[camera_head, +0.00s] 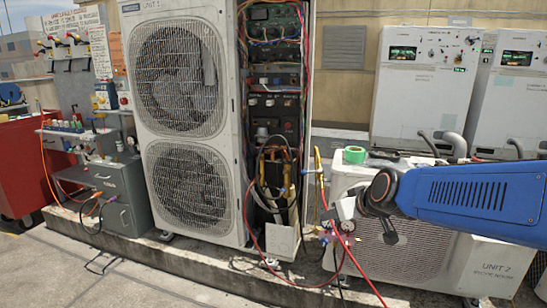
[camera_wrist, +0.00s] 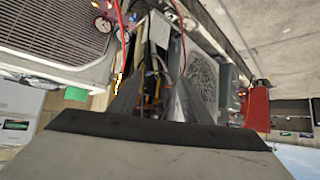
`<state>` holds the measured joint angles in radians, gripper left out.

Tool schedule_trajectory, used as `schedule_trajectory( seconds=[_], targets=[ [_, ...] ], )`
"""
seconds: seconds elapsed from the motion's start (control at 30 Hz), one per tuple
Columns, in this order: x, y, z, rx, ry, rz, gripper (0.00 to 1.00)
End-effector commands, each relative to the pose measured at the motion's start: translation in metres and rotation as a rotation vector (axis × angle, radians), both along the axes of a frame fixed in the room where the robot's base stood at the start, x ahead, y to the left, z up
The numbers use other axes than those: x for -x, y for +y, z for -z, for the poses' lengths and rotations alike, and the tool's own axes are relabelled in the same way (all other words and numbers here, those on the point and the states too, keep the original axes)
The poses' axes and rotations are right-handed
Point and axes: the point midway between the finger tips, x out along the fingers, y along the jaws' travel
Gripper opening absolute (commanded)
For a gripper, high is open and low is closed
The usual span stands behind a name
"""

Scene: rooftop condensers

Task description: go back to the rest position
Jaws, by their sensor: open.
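My blue arm (camera_head: 480,193) reaches in from the right in the head view, above the low condenser marked Unit 2 (camera_head: 425,250). My gripper (camera_head: 362,212) is at its left end, in front of that condenser's upper left corner, and looks empty. In the wrist view my gripper (camera_wrist: 155,98) shows two dark fingers spread apart with nothing clear between them. The open wiring bay (camera_head: 275,110) of the tall Unit 1 condenser (camera_head: 185,100) is to the left of my gripper.
Red hoses and a gauge set (camera_head: 338,236) hang close below my gripper. A green tape roll (camera_head: 354,154) lies on the Unit 2 top. A grey cabinet (camera_head: 112,195) and red tool chest (camera_head: 20,165) stand left. Open floor (camera_head: 150,285) lies in front.

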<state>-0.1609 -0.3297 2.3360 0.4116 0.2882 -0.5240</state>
Motion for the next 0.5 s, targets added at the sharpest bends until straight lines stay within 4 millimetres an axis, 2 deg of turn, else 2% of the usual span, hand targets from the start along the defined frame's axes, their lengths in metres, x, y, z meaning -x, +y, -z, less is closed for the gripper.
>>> schedule_trajectory(
  seconds=[0.03,0.27,0.5],
  targets=[
    [0.02,-0.008,0.001,-0.004,0.026,0.008,0.44],
    [0.107,-0.039,0.018,-0.004,0.176,0.067,0.44],
    [0.2,-0.076,0.043,0.021,0.332,0.182,0.44]
  ],
)
